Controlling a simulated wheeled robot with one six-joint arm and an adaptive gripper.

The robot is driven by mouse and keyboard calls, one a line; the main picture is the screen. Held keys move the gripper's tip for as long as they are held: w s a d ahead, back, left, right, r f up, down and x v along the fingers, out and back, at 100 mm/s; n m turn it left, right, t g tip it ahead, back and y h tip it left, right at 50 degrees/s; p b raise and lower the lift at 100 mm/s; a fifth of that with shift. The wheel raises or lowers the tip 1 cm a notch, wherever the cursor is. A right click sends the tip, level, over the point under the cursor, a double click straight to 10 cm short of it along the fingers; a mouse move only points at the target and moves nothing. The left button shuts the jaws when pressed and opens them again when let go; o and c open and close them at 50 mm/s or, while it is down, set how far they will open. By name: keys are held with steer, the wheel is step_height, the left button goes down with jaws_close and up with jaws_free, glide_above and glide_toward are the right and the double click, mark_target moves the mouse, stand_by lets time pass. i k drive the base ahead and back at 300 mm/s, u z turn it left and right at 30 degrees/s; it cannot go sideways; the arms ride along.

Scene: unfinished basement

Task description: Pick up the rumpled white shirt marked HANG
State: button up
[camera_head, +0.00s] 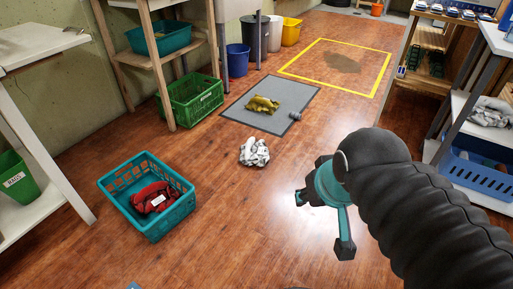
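A rumpled white cloth with grey shading (254,152), which looks like the shirt, lies on the wooden floor just in front of the grey mat. No HANG mark can be read on it. My gripper (322,224) is at the right, to the right of the white cloth and nearer to the camera. Its fingers are spread apart with nothing between them. It does not touch the cloth. Another rumpled whitish cloth (490,112) lies on the right shelf, and its marking cannot be read either.
A teal basket (118,201) holding a labelled red cloth (153,197) stands at left. The grey mat (238,107) bears a mustard cloth (263,104) and a grey cylinder (295,116). A yellow-outlined square (310,80) surrounds a dark stain. Floor around the white cloth is clear.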

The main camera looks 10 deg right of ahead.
mark_target(253, 152)
steer(key=z, duration=1.05)
steer(key=i, duration=2.15)
steer(key=u, duration=3.2)
